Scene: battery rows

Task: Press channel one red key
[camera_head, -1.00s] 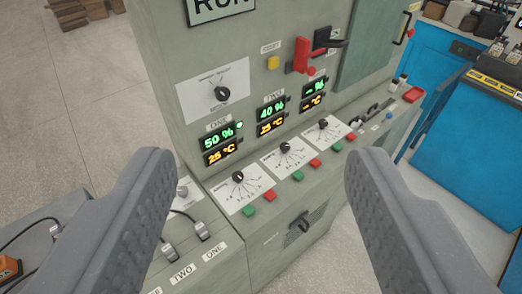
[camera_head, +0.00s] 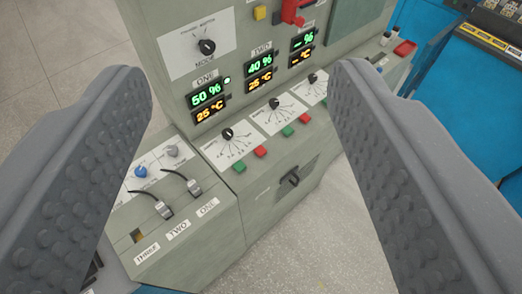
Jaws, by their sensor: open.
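The red key of channel one (camera_head: 261,152) sits on the console ledge below the leftmost dial card (camera_head: 228,143). A green key (camera_head: 240,166) is just to its left. The channel ONE display (camera_head: 208,98) is lit above, with a green percent figure and an orange 25 °C. My gripper (camera_head: 240,78) is open and empty; its two grey fingers frame the console at left and right. Both fingers are apart from the key, which shows between them.
Channel TWO has its own green key (camera_head: 288,131) and red key (camera_head: 304,118) to the right. A black handle (camera_head: 290,179) sticks out of the front below. Cable plugs (camera_head: 163,209) stand at lower left. A red lever (camera_head: 292,12) is at the top. Floor is clear at lower right.

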